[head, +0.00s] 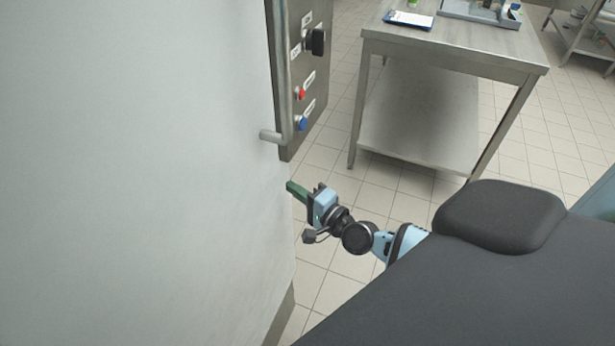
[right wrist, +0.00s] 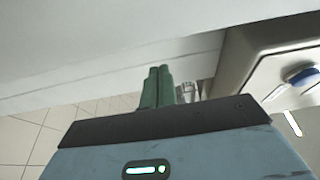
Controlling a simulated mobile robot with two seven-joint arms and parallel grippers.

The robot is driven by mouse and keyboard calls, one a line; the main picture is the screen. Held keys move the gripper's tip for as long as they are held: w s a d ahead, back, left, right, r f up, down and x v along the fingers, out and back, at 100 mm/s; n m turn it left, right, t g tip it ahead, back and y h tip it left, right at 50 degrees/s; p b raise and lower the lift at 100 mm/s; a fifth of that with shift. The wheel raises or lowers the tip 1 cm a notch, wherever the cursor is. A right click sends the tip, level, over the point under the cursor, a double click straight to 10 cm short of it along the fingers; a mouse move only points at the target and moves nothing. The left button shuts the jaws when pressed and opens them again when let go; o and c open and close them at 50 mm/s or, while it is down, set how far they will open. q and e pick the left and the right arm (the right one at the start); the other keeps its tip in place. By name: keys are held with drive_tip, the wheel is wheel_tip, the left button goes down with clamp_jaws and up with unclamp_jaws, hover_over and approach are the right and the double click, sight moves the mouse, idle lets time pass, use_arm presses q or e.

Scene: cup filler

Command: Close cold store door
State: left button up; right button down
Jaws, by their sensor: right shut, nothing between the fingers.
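The cold store door (head: 130,170) is the large white panel filling the left of the head view; it also spans the top of the right wrist view (right wrist: 90,35). Its long metal bar handle (head: 283,70) runs upright near its right edge. My right gripper (head: 291,187) is below the handle's lower end, at the door's right edge; whether it touches the door I cannot tell. Its green fingers (right wrist: 157,75) are shut together and empty, pointing toward the white surface. How far the door stands open is not clear. My left gripper is out of view.
A dark control panel (head: 305,75) with a black switch, a red button (head: 300,93) and a blue button (head: 302,123) is just right of the handle. A steel table (head: 470,45) with a clipboard (head: 408,19) stands behind. Tiled floor lies between them.

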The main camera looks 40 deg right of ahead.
drive_tip(key=s+a, duration=0.1)
drive_tip(key=a, duration=0.1)
drive_tip(key=shift+s+a+r+p, duration=0.1)
drive_tip(key=shift+s+a+p, duration=0.25)
drive_tip(key=shift+p, duration=0.05)
drive_tip(key=shift+a, duration=0.1)
